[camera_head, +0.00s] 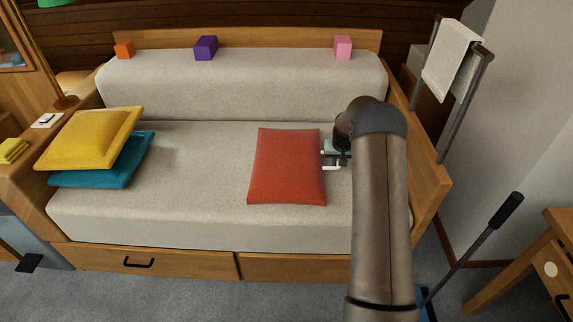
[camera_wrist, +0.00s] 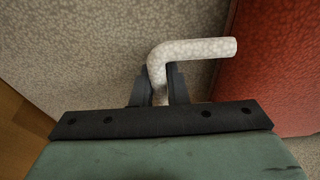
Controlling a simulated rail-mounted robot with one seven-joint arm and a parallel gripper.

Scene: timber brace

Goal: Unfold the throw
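A flat red rectangular piece (camera_head: 287,166), which looks like the folded throw, lies on the pale sofa seat (camera_head: 200,180), right of its middle. It fills the right of the wrist view (camera_wrist: 285,70). A white bent handle (camera_wrist: 195,48) reaches its right edge; it also shows in the head view (camera_head: 332,168). My gripper (camera_wrist: 160,90) has one finger on each side of the handle's lower leg and appears shut on it. In the head view my gripper (camera_head: 338,160) is just right of the red piece, partly hidden by my arm.
Yellow (camera_head: 95,135) and teal (camera_head: 120,172) cushions are stacked at the seat's left. Orange (camera_head: 124,50), purple (camera_head: 205,48) and pink (camera_head: 343,47) blocks stand on the backrest. A white cloth (camera_head: 452,58) hangs on a rail at right. The seat between cushions and red piece is clear.

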